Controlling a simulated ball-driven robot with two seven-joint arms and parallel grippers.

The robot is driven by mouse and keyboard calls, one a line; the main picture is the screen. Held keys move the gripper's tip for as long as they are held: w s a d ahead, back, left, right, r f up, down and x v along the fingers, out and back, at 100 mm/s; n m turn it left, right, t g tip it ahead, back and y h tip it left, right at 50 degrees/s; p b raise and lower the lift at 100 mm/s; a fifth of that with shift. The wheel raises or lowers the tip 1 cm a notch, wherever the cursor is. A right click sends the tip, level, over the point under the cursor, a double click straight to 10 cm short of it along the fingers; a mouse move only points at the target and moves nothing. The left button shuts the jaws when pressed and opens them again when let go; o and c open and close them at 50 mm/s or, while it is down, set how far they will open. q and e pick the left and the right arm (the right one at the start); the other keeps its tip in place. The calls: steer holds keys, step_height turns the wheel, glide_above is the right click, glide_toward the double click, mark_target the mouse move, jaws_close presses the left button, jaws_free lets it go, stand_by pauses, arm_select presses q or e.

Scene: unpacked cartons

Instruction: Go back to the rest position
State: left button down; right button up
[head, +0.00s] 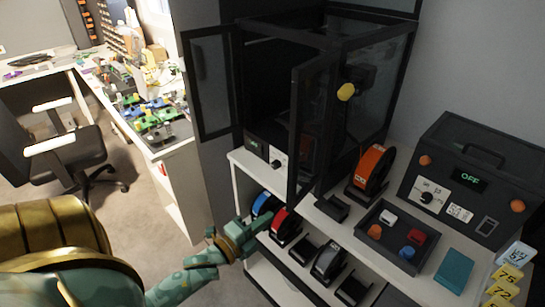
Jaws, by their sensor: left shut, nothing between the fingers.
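My left arm comes in from the lower left, green with gold bands. My left gripper (264,221) is shut and empty. In the picture its fingertips are beside the blue spool (266,204) and the red spool (285,226) on the shelf below the worktop. I cannot tell whether it touches the shelf edge. My right gripper is not in view.
A dark cabinet with glass doors (310,130) stands open on the white worktop. An orange spool (371,168), a dark tray (401,235) and a dark box with a display (470,180) stand right of it. Carpet is clear at left, near an office chair (68,150).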

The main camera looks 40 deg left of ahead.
arm_select(q)
steer(key=s+f+n+g+y, duration=0.1)
steer(key=s+f+n+g, duration=0.5)
steer(key=f, duration=0.8)
steer(key=s+f+n+g+y, duration=0.25)
steer(key=s+f+n, duration=0.45)
steer(key=f, duration=0.6)
steer(key=s+d+f+g, duration=0.3)
steer(key=s+f, duration=0.1)
steer(key=s, duration=0.5)
steer(key=s+d+f+n+g+h, duration=0.1)
steer(key=s+d+f+g, duration=0.2)
steer(key=s+f, duration=0.2)
steer(key=s+d+f+n+g+h, duration=0.1)
steer(key=s+d+f+g, duration=0.2)
steer(key=s, duration=0.9)
steer(key=shift+s+d+f, duration=0.3)
steer(key=shift+d+f, duration=0.1)
steer(key=shift+f, duration=0.4)
